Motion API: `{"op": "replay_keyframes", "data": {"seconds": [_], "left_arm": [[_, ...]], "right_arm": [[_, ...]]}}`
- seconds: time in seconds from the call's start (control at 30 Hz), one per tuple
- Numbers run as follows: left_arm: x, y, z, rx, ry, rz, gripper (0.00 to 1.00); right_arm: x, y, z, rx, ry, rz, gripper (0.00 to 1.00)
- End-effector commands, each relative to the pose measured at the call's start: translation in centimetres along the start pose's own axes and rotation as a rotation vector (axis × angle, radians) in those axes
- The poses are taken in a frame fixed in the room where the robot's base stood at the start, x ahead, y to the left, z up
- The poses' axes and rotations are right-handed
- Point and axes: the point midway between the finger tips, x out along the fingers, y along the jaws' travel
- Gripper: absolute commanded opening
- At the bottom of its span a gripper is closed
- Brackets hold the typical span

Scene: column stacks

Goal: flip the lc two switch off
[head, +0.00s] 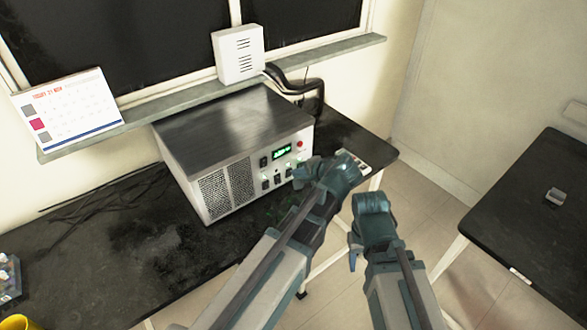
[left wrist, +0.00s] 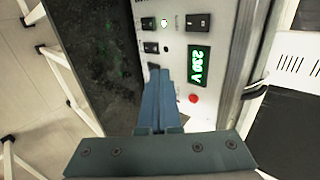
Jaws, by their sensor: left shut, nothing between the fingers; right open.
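A grey metal power unit (head: 225,135) stands on the black bench, with a white front panel holding several black switches, a green display and a red button. In the left wrist view the panel (left wrist: 178,42) shows black switches (left wrist: 150,47), a lit round lamp (left wrist: 164,23), the display (left wrist: 199,66) reading 230 V and the red button (left wrist: 193,99). The switch labels are too small to read, so I cannot tell which is LC two. My left gripper (left wrist: 156,72) is shut and empty at the panel's lower switches; contact is unclear. My right gripper (head: 355,245) is open, away from the panel.
A calendar (head: 68,110) and a white box (head: 238,53) are on the window ledge. Black hoses (head: 300,85) run behind the unit. A second black table (head: 530,215) is at right.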

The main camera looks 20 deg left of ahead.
Motion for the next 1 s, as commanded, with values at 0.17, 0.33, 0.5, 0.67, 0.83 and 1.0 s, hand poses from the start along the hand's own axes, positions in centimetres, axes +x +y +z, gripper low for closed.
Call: {"op": "replay_keyframes", "data": {"seconds": [0.17, 0.33, 0.5, 0.67, 0.83, 1.0], "left_arm": [[-1.8, -0.6, 0.0, 0.001, 0.001, 0.0, 0.0], [-2.3, -0.6, 0.0, 0.001, 0.001, 0.0, 0.0], [-2.2, -0.5, 0.0, 0.0, 0.0, 0.0, 0.0], [-2.2, -0.5, 0.0, 0.0, 0.0, 0.0, 0.0], [-2.2, -0.5, 0.0, -0.001, 0.0, 0.001, 0.0], [-1.1, 0.9, 2.6, -0.087, -0.036, 0.11, 0.0]], "right_arm": [[-1.6, 0.1, 0.1, 0.0, 0.0, 0.0, 0.5], [-1.9, 0.2, 0.1, 0.0, 0.0, 0.0, 0.5], [-1.8, 0.2, 0.1, 0.0, 0.0, 0.0, 0.5], [-1.8, 0.2, 0.1, 0.0, 0.0, 0.0, 0.5], [-1.8, 0.2, 0.1, 0.0, 0.0, 0.0, 0.5], [-1.8, 0.2, 0.1, 0.0, 0.0, 0.0, 0.5]]}}
